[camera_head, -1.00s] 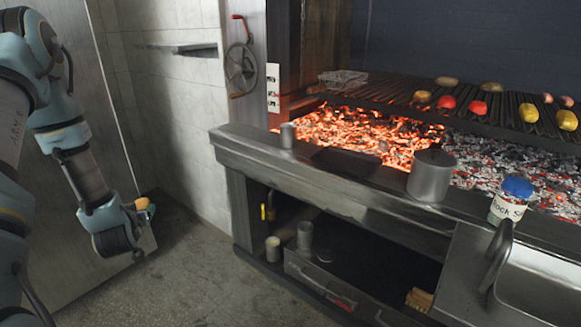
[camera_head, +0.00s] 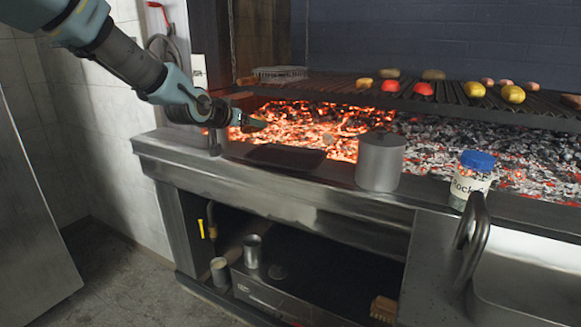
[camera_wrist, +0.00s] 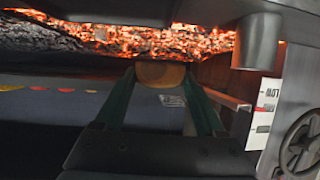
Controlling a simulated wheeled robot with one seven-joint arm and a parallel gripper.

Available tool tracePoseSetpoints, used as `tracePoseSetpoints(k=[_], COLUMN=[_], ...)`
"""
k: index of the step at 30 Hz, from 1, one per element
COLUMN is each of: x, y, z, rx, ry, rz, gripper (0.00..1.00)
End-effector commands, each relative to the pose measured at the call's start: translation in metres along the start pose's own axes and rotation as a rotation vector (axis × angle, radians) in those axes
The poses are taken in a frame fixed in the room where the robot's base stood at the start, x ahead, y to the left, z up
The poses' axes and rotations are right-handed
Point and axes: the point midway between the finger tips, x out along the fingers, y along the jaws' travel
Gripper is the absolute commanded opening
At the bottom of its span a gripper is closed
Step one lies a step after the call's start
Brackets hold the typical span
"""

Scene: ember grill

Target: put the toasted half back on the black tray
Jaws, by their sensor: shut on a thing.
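My gripper (camera_head: 253,123) is above the left end of the steel ledge, in front of the glowing coals. In the wrist view its two green fingers (camera_wrist: 160,76) are shut on the toasted half (camera_wrist: 160,73), a round tan-brown piece at the fingertips. I cannot clearly make out the half in the head view. The black tray (camera_head: 285,157) is a flat dark rectangle on the ledge, below and to the right of my gripper. The half is above the ledge and apart from the tray.
A small metal cup (camera_head: 215,141) stands left of the tray. A large metal pot (camera_head: 380,162) and a blue-lidded jar (camera_head: 473,180) stand to its right. The grate (camera_head: 445,98) carries vegetables behind, above hot coals (camera_head: 300,122).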

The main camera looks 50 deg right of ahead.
Motion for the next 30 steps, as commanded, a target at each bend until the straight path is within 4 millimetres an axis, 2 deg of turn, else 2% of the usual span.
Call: tracePoseSetpoints(k=[3, 7, 15, 22, 27, 30], x=[0.002, 0.004, 0.021, 0.029, 0.038, 0.040], y=[0.026, 0.039, 0.041, 0.040, 0.040, 0.040], z=[-0.013, -0.014, 0.028, 0.044, 0.066, 0.072], rx=[0.020, 0.028, 0.028, 0.028, 0.027, 0.028], ry=[0.002, -0.002, -0.003, -0.002, -0.002, -0.001], rz=[0.046, 0.069, 0.072, 0.072, 0.070, 0.070], gripper=[0.19, 0.19, 0.19, 0.19, 0.19, 0.19])
